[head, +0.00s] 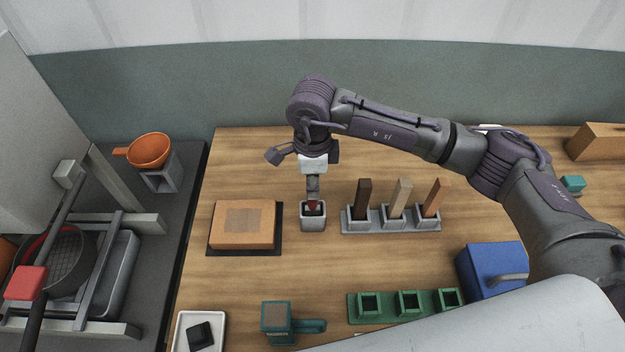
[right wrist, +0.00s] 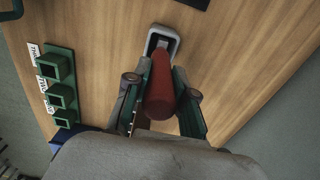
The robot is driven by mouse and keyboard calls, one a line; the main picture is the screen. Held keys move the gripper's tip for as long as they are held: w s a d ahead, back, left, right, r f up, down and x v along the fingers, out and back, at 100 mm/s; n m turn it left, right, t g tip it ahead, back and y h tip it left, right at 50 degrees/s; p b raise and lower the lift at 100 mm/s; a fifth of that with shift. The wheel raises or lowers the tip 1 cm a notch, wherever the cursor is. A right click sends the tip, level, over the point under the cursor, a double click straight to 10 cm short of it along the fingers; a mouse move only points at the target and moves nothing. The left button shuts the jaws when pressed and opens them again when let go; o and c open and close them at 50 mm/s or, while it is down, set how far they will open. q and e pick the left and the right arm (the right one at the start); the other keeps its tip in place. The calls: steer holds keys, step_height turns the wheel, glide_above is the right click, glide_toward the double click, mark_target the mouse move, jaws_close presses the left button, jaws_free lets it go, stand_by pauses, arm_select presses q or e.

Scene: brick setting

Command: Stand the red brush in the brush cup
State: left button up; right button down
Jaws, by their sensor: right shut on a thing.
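The red brush (right wrist: 162,92) is held upright between the fingers of my right gripper (head: 313,188), which is shut on it. In the head view a little of its red (head: 312,206) shows below the fingers. The grey square brush cup (head: 313,224) stands on the table directly under my right gripper; it also shows in the right wrist view (right wrist: 174,38). The brush's lower end overlaps the cup's opening and appears to be inside it. How deep it sits is hidden. My left gripper is not in view.
A grey holder (head: 390,227) with three upright wooden pieces stands right of the cup. A tan block on a dark tray (head: 243,251) lies to its left. A green socket strip (head: 382,318), a teal mug-like object (head: 277,322) and a blue box (head: 485,270) are nearer.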

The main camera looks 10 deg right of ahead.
steer(key=shift+f, duration=0.2)
steer(key=shift+f+b, duration=0.15)
steer(key=shift+b, duration=0.15)
steer(key=c, duration=1)
jaws_free()
